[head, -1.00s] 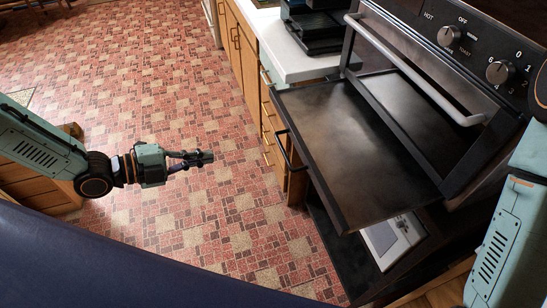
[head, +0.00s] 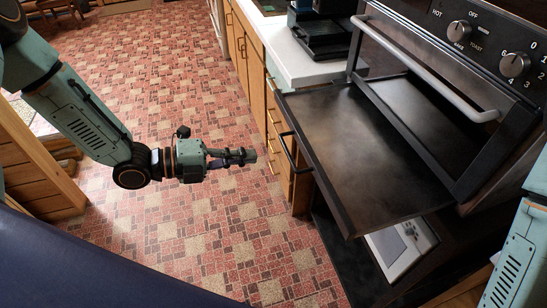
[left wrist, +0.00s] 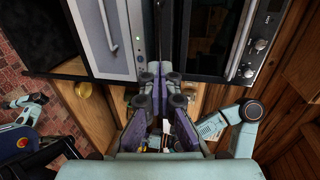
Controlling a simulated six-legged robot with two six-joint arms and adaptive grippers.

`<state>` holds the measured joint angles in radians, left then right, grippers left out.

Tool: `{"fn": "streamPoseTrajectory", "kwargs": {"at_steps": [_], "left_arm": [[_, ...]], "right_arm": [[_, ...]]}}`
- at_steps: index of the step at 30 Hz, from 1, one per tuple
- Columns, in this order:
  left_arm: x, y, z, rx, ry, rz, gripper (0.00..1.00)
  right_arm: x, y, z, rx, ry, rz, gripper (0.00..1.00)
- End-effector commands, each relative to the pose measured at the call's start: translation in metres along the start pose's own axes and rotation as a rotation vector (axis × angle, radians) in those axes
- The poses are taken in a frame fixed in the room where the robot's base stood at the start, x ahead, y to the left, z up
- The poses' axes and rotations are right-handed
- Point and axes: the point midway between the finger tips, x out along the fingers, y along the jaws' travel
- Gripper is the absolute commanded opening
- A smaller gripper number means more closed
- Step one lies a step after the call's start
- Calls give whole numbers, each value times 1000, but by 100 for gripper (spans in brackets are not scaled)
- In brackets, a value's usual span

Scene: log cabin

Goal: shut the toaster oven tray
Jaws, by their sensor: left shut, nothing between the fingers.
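The toaster oven (head: 470,85) stands at the right of the head view, with its dark metal tray (head: 365,150) pulled far out to the left. The tray's handle (head: 290,153) is on its left front edge. My left gripper (head: 250,157) is shut and empty, to the left of the tray handle with a small gap in the picture. The left gripper's fingers also show in the left wrist view (left wrist: 161,72), closed together. My right gripper is out of view; only part of the right arm shows at the right edge.
Wooden cabinets and a white counter (head: 310,62) with a dark appliance (head: 322,32) stand behind the tray. A white device (head: 400,247) lies below the tray. A wooden piece (head: 35,160) is at left. The tiled floor (head: 180,80) is open.

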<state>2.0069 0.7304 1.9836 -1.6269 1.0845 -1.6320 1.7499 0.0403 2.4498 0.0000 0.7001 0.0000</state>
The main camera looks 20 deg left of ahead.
Motion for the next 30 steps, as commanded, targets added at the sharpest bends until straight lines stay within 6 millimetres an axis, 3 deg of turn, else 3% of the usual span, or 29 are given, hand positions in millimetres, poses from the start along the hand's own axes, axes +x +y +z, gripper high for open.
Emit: {"fn": "streamPoseTrajectory", "kwargs": {"at_steps": [16,30], "left_arm": [[58,1,-1,0,2,2,0],[68,0,0,-1,0,0,0]], "right_arm": [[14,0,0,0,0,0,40],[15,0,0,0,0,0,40]]}}
